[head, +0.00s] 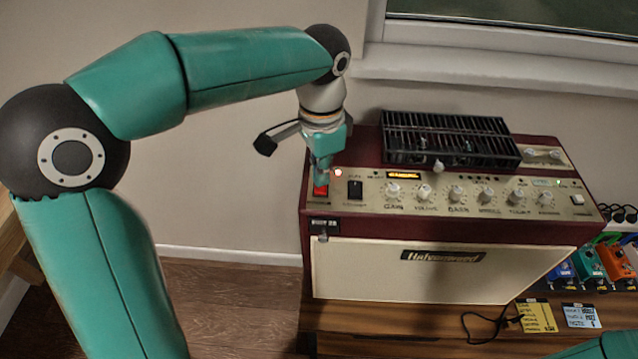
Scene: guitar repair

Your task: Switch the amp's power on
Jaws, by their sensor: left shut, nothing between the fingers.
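The amp (440,270) is a dark red box with a cream front and a cream control panel on top. Its red power switch (320,190) sits at the left end of the panel. A small light (338,172) glows just right of my gripper. My left gripper (322,180) points down at the red switch, shut and empty, with its fingertips at or just above it. I cannot tell whether they touch, and they hide part of the switch. A black switch (355,189) is beside it. My right gripper is not in view.
A row of knobs (456,193) runs right along the panel. A black slatted unit (450,138) stands on the amp's top behind it. Coloured pedals (590,264), a cable (490,325) and a yellow card (536,316) are at the right. Open floor (225,310) lies left of the amp.

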